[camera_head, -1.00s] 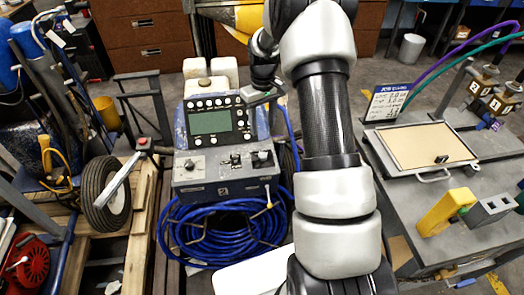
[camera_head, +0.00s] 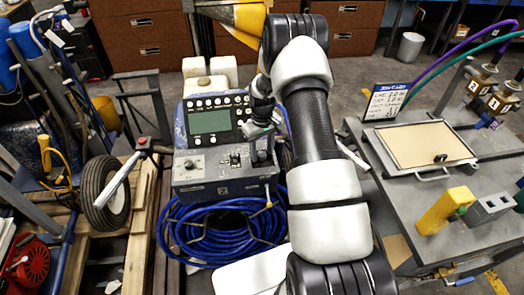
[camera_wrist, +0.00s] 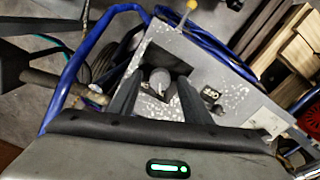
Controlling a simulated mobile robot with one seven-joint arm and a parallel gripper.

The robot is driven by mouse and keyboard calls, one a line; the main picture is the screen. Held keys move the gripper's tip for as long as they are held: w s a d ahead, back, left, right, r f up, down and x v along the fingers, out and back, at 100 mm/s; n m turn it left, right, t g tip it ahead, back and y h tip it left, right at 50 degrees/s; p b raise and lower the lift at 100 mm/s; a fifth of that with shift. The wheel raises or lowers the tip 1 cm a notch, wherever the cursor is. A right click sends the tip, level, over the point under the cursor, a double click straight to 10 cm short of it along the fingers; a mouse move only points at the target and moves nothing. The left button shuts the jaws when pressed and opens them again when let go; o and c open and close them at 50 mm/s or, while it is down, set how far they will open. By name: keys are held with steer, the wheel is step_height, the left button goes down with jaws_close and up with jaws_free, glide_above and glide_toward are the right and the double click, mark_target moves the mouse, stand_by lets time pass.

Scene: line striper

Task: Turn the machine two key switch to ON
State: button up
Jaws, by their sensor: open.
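Machine two (camera_head: 218,190) carries a "2" label on its grey control box, below a grey-green display panel (camera_head: 209,121). Its box has a round knob (camera_head: 188,165) at left, a small switch (camera_head: 235,160) in the middle and another control at right, now mostly hidden by my gripper. My gripper (camera_head: 262,150) is open and points down over that right end. In the wrist view, my open gripper (camera_wrist: 158,78) has a finger on each side of a rounded grey control (camera_wrist: 160,77). I cannot tell whether the fingers touch it, nor read its ON mark.
A coiled blue hose (camera_head: 222,232) hangs below the box. A wheel (camera_head: 105,190) and a grey lever (camera_head: 118,185) stand at left. At right, a grey bench (camera_head: 490,150) holds a framed panel (camera_head: 420,146), a yellow block (camera_head: 444,211) and a sign (camera_head: 387,103).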

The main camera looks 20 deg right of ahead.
steer(key=c, duration=1.1)
steer(key=shift+o, duration=0.2)
steer(key=shift+m+b, duration=0.3)
steer(key=shift+f+m+b, duration=0.1)
steer(key=shift+m+b, duration=0.65)
steer(key=shift+m, duration=0.05)
steer(key=m+b, duration=0.1)
steer(key=m, duration=0.1)
steer(key=shift+m+b, duration=0.3)
steer(key=shift+m, duration=0.1)
steer(key=m+b, duration=0.1)
steer(key=m, duration=0.2)
steer(key=shift+m, duration=0.3)
steer(key=shift+m+b, duration=0.65)
steer(key=shift+m, duration=0.95)
